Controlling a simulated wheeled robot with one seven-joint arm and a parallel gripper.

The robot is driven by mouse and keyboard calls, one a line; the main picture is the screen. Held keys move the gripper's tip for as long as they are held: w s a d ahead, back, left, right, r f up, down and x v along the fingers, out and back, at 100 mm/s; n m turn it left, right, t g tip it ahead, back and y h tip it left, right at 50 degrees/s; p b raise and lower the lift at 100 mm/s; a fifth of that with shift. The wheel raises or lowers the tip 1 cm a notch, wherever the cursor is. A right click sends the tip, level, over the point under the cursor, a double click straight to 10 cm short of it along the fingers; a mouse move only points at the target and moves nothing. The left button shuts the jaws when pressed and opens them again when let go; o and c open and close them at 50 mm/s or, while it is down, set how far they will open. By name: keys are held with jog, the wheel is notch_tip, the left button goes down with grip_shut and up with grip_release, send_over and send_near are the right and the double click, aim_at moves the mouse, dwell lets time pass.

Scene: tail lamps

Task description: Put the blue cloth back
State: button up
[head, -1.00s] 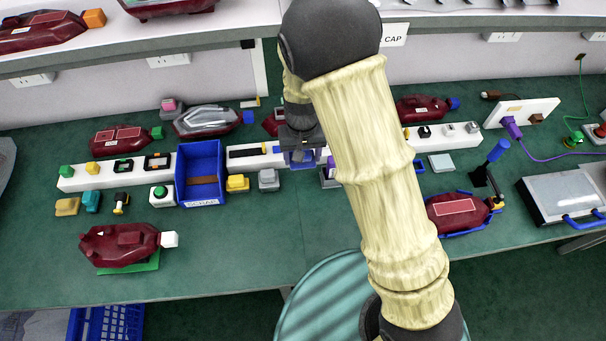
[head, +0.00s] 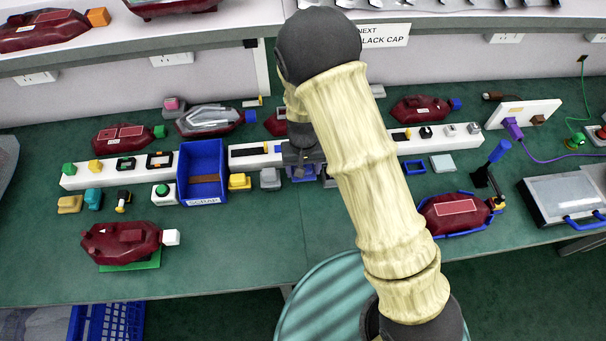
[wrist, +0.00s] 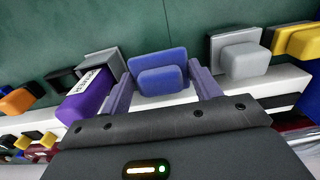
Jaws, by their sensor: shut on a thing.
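The blue cloth (wrist: 160,78) appears in the wrist view as a blue, block-like piece with a wider blue part behind it. It sits between the two purple fingers of my gripper (wrist: 162,90), which is shut on it. In the head view, the blue piece (head: 302,173) shows just below my gripper (head: 303,162), in front of the white strip. I cannot tell whether it touches the bench. My arm hides part of the area to its right.
A grey block (wrist: 243,60) and a yellow block stand on one side of my gripper, and a purple labelled block (wrist: 88,93) on the other.

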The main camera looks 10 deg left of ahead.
jog(key=shift+f, duration=1.8)
jog(key=shift+f, duration=0.2)
jog(key=o, duration=0.6)
jog(key=shift+r, duration=0.2)
notch_tip(320, 180, up, 12)
